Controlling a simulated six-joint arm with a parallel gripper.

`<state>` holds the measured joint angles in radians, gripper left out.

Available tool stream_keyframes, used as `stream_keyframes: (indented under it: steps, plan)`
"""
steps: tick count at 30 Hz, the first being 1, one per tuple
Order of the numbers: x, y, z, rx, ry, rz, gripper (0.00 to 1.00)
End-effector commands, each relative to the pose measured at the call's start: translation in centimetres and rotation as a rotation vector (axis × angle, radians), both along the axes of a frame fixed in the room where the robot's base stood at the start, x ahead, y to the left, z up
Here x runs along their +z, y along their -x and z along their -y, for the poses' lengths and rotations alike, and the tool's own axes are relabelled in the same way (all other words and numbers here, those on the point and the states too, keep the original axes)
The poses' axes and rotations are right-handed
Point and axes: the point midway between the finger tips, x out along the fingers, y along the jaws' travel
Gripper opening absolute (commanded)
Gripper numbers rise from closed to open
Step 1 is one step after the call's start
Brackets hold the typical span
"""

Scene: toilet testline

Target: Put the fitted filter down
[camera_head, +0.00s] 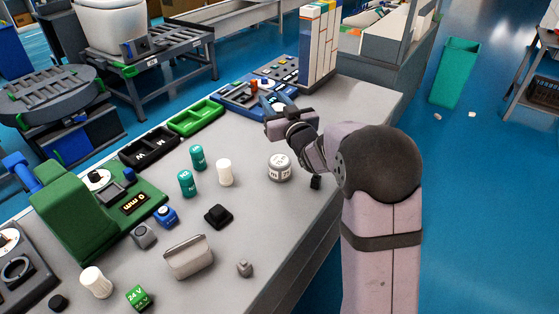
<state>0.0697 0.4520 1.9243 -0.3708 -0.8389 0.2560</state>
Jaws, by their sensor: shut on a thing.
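My gripper (278,105) is at the far part of the grey bench, by the near edge of a blue tray (235,101). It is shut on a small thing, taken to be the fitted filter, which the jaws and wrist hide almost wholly. I cannot tell its shape, its tilt, or whether it touches the tray. An orange-red part (254,85) stands in the tray just beyond the gripper. My arm comes in from the right and covers the bench edge there.
The grey bench (310,205) holds a lettered round container (279,168), teal cylinders (187,182), a white cylinder (225,172), a black block (218,215) and a beige box (188,257). Green (196,118) and black (149,147) trays line the back edge. Tall boxes (319,45) stand behind my gripper.

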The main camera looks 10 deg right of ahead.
Motion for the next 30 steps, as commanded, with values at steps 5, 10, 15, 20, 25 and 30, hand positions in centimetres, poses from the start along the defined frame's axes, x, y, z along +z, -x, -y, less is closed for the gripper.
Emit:
stream_keyframes:
  steps: [5, 10, 15, 20, 25, 30]
  plan:
    - [-0.7, 0.0, 0.2, -0.007, 0.001, 0.002, 0.10]
    - [-2.0, 0.0, 0.2, -0.006, -0.001, -0.001, 0.10]
    - [-4.6, 0.0, 0.2, -0.007, -0.002, -0.002, 0.10]
    - [-6.2, 0.0, 0.2, -0.007, 0.001, 0.001, 0.10]
    - [-6.6, 0.0, 0.2, -0.006, 0.000, 0.003, 0.10]
    - [-7.8, 0.0, 0.2, -0.007, -0.001, 0.000, 0.10]
